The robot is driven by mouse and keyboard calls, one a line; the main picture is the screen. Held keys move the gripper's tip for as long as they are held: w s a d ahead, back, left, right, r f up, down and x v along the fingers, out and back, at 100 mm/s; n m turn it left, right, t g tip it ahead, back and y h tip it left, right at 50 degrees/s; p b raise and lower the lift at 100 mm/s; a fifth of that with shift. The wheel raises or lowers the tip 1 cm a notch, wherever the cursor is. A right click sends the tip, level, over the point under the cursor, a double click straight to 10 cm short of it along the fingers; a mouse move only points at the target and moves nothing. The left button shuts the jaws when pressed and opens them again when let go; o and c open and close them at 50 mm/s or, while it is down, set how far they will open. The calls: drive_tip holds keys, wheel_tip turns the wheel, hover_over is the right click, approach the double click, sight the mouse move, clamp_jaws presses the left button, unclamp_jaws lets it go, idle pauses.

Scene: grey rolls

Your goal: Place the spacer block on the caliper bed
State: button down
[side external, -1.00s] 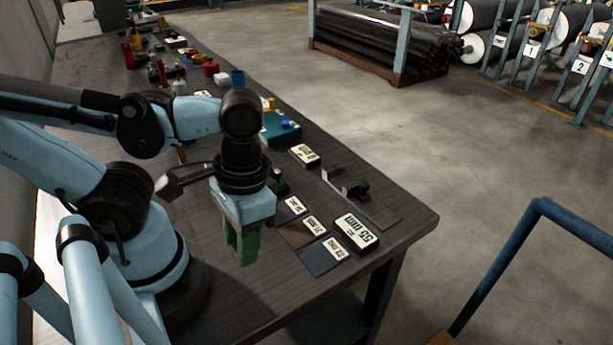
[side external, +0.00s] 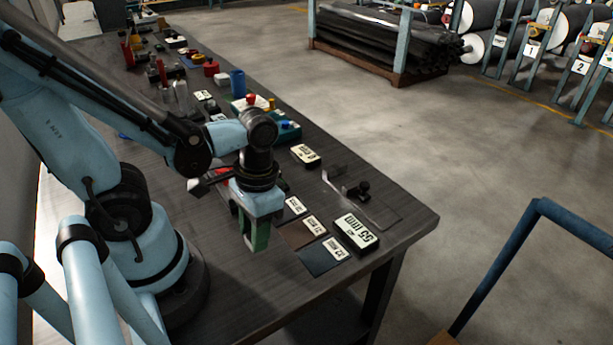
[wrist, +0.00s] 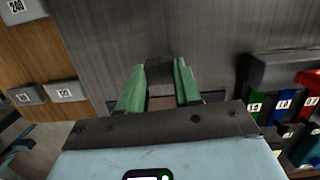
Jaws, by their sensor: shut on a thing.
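My gripper (side external: 256,242) has green fingers and hangs over the dark bench, left of the labelled cards. In the wrist view my gripper (wrist: 160,95) is shut on a dark grey block (wrist: 160,72), which shows between the fingers; I take it as the spacer block. Its underside is hidden, and the side view does not show it clearly. The caliper (side external: 360,190), with a thin pale jaw and a dark slider, lies on a flat dark bed (side external: 383,213) near the bench's right edge. My gripper is well left of the bed and apart from it.
A block marked 55 mm (side external: 356,232) and another labelled block (side external: 305,155) flank the caliper. Dark mats with labels (side external: 320,260) lie between it and my gripper. The front bench is clear.

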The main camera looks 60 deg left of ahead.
drive_tip(key=shift+f, duration=0.95)
drive_tip(key=shift+f, duration=0.15)
drive_tip(key=c, duration=0.8)
unclamp_jaws()
